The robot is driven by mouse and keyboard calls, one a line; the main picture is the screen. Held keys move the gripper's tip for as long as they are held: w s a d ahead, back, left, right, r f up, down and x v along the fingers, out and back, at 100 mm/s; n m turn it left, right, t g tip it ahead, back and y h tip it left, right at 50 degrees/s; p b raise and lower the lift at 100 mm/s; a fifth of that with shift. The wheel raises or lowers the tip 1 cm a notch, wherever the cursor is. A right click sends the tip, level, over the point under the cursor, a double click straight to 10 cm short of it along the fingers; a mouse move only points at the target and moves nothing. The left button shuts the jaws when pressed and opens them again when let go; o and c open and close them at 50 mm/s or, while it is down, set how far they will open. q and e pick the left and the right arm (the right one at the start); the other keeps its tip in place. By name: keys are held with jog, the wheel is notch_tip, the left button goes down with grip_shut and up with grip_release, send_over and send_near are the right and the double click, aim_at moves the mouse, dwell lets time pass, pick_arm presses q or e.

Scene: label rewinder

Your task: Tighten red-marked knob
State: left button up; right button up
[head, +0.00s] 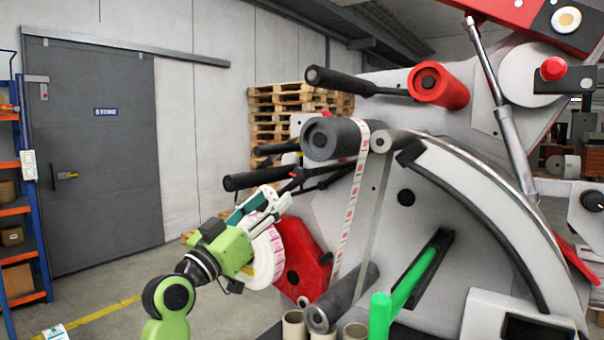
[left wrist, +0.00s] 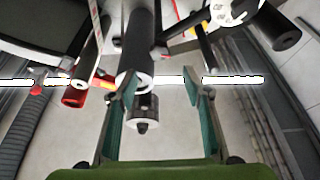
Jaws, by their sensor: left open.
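My left gripper (head: 277,203) is open beside the rewinder's left side, near a black handle (head: 256,178) and a label roll (head: 268,258). In the left wrist view its two teal fingers (left wrist: 160,92) stand apart. A grey cylindrical knob with a black tip (left wrist: 142,113) shows close to the left finger; I cannot tell whether they touch. A red knob (head: 553,69) sits on a black block at the machine's upper right, away from this gripper. I cannot tell which knob is the red-marked one. My right gripper is not in view.
The rewinder's pale panel (head: 385,230) fills the right side. A red-ended roller (head: 438,85), a grey roller (head: 330,139) and a green rod (head: 415,277) stick out. Wooden pallets (head: 265,105) are stacked behind. Open floor (head: 120,300) lies at the left, before a shelf (head: 20,210).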

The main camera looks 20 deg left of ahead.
aim_at(297, 175)
pick_arm(q)
jog(key=p+x, duration=0.4)
jog(key=x, duration=0.6)
jog(key=shift+w+d+r, duration=0.1)
jog(key=shift+w+r, duration=0.1)
jog(key=shift+w, duration=0.1)
jog(key=shift+x, duration=0.8)
jog(key=shift+f, duration=0.15)
jog(key=c, duration=1.1)
